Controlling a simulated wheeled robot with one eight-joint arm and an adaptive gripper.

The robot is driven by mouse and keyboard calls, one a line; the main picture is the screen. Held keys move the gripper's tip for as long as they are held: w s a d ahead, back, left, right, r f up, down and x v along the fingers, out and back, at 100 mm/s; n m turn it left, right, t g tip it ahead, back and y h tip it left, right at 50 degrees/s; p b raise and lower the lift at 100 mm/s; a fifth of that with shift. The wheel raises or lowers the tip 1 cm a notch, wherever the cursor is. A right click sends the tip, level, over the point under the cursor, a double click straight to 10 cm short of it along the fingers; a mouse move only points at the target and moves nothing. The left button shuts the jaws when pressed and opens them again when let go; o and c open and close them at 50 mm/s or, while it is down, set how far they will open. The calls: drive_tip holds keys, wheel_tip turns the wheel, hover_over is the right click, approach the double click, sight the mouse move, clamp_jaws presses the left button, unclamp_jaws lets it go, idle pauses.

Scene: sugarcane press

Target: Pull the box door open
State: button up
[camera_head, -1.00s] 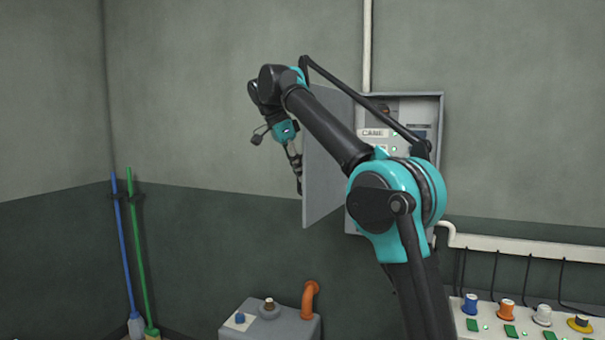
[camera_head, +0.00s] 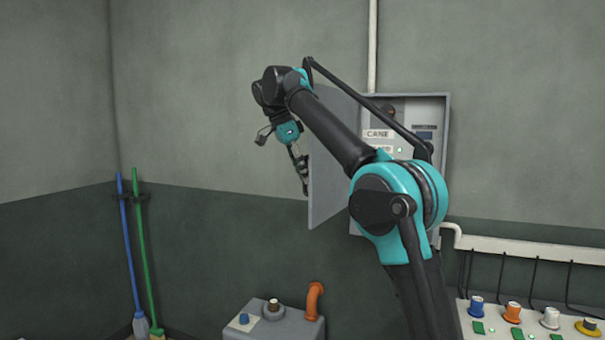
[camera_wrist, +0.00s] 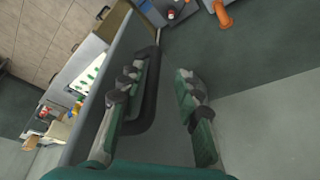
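The grey box door (camera_head: 334,160) stands swung well out from the wall box (camera_head: 442,150). The box inside is partly visible, with a CANE label; my arm hides part of it. My gripper (camera_head: 302,178) is beside the door's outer face, near its left edge. In the wrist view, the door (camera_wrist: 105,65) runs along the left, with a dark handle (camera_wrist: 152,105) on it. My gripper (camera_wrist: 162,70) has its fingers apart. The left finger overlaps the handle, close to the door; the right finger is clear of it. Whether the left finger touches the handle cannot be told.
A grey machine with an orange pipe (camera_head: 315,300) stands below the door. A panel with coloured knobs (camera_head: 510,325) is at lower right. Blue and green poles (camera_head: 145,250) lean in the left corner. The wall left of the door is clear.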

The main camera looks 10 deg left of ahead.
drive_tip(key=s+a+r, duration=0.1)
drive_tip(key=s+a, duration=0.4)
drive_tip(key=a, duration=0.6)
drive_tip(key=shift+a, duration=0.15)
drive_tip(key=shift+s, duration=0.1)
